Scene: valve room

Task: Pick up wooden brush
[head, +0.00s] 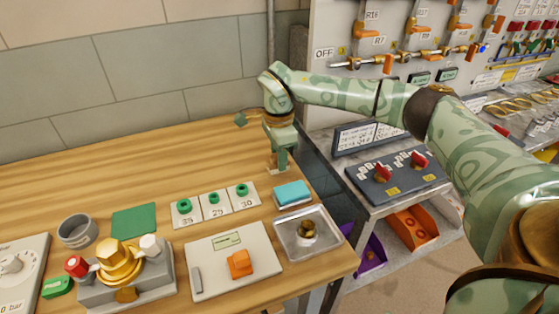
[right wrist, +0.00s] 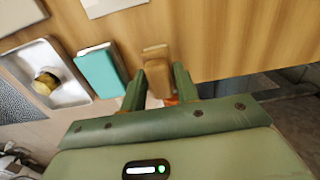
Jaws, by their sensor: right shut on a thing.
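My right gripper (head: 280,163) is low over the back right part of the wooden table, pointing down. In the right wrist view its two green fingers (right wrist: 160,88) stand on either side of a brown wooden block-like piece, the wooden brush (right wrist: 156,62). The gripper is shut on it. A pale part and a small orange-red patch show between the fingers, below the wood. In the head view the brush is mostly hidden by the gripper, and I cannot tell whether it touches the table. My left gripper is in neither view.
A grey bench (head: 372,205) with red switches stands right. The table's back left is clear.

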